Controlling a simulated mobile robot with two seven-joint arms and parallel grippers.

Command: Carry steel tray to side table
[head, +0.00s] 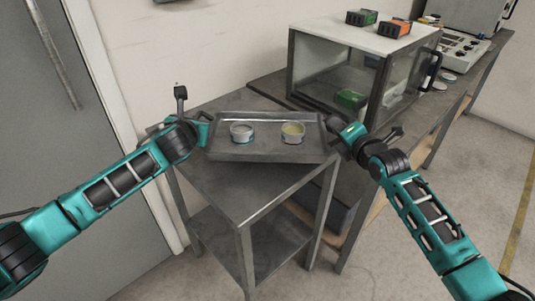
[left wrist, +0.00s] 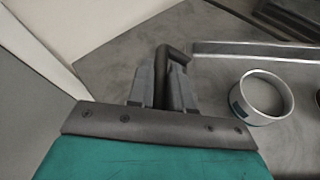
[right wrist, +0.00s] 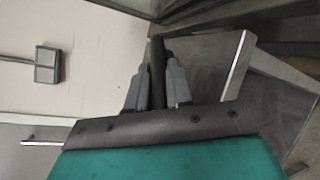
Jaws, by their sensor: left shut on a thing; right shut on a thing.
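The steel tray (head: 267,151) is a shallow grey tray over the top of the grey metal side table (head: 228,184). It looks about level; I cannot tell whether it touches the table. Two small round tins stand in it: a left tin (head: 242,133) and a right tin with yellowish contents (head: 293,133). My left gripper (head: 207,126) is at the tray's left end, shut on its dark handle (left wrist: 176,52). My right gripper (head: 336,134) is at the right end, shut on the other dark handle (right wrist: 157,58).
A glass-sided cabinet (head: 335,75) stands on a dark bench to the right, close behind the tray. Green and orange boxes (head: 394,29) sit on top. A wall is behind the table and a grey door (head: 45,130) is at left. The table's front top is bare.

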